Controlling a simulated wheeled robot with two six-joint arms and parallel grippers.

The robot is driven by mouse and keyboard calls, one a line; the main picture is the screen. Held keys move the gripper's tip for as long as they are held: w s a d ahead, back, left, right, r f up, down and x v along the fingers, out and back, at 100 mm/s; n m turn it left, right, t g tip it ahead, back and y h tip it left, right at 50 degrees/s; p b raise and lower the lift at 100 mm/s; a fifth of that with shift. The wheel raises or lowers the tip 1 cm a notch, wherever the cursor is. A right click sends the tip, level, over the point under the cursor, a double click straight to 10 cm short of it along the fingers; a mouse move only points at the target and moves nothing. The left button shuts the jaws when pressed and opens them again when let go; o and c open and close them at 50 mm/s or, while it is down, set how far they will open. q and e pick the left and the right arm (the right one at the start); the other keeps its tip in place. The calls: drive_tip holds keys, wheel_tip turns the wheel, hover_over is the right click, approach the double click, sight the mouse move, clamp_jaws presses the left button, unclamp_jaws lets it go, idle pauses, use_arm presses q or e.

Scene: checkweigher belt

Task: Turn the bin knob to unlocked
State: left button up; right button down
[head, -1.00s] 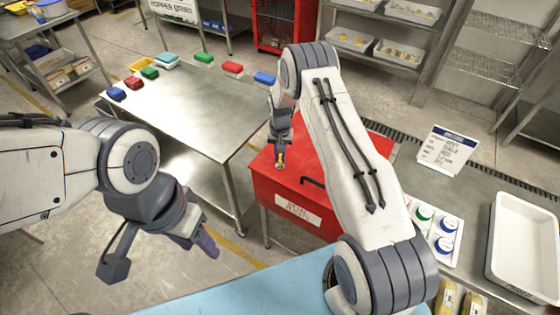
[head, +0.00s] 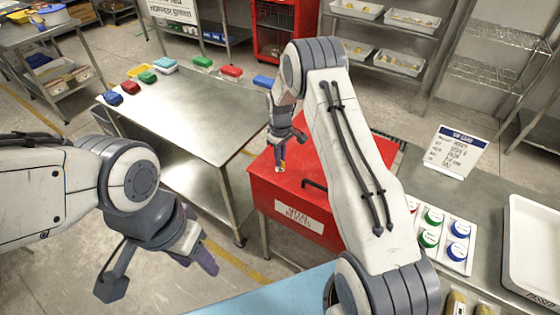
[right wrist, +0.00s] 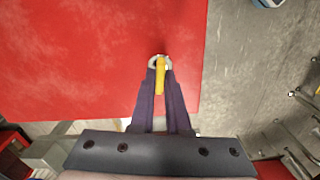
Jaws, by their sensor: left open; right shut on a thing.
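My right gripper (right wrist: 160,82) is shut on the knob, one finger on each side of the yellow bar. In the head view my right gripper (head: 279,165) points down at the bin top, and the knob is mostly hidden. My left gripper (head: 200,256) is open and empty, away from the bin at lower left.
A steel table (head: 185,115) with several coloured packs along its far edge stands left of the bin. To the right are a tray of coloured lids (head: 440,240), a sign (head: 455,152) and a white tub (head: 535,245). A blue surface (head: 270,300) lies in front.

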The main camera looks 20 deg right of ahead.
drive_tip(key=shift+n, duration=1)
drive_tip(key=shift+b, duration=0.3)
drive_tip(key=c, duration=0.9)
unclamp_jaws()
wheel_tip(320, 180, up, 10)
drive_tip(key=b, duration=0.2)
drive_tip(key=shift+r, duration=0.25)
